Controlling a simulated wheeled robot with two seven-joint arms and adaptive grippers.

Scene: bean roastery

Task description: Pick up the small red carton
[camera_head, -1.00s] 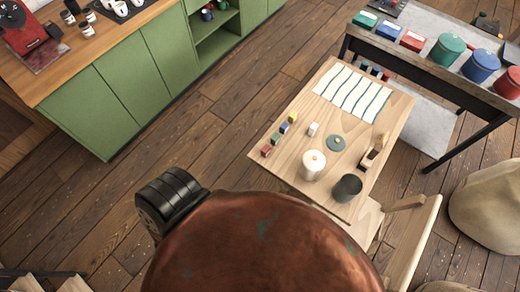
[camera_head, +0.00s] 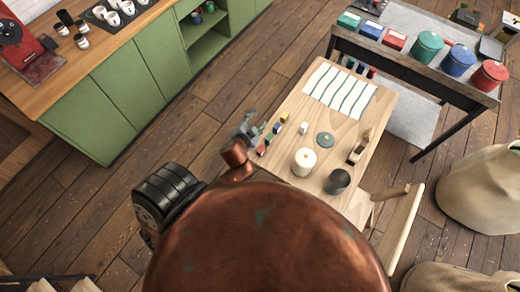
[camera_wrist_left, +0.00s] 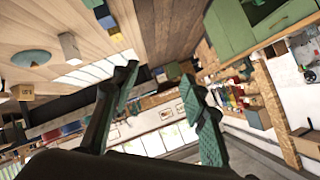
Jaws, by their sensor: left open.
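The small red carton (camera_head: 261,151) stands at the near left edge of the wooden table (camera_head: 352,130) in the head view, at the near end of a short row. Beside it in the row are a green carton (camera_head: 268,141), a blue carton (camera_head: 277,128) and a yellow carton (camera_head: 284,118). My left gripper (camera_head: 247,124) is just left of the row, by the table edge. In the left wrist view its two fingers (camera_wrist_left: 160,98) are spread wide with nothing between them. I cannot pick out the red carton in the wrist view. My right gripper is out of view.
A white canister (camera_head: 303,162), a dark cup (camera_head: 338,181), a teal disc (camera_head: 325,139) and a small white block (camera_head: 303,128) stand on the table. A wooden chair (camera_head: 390,230) is at its near right. A side table with boxes and lidded tins (camera_head: 427,47) stands behind.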

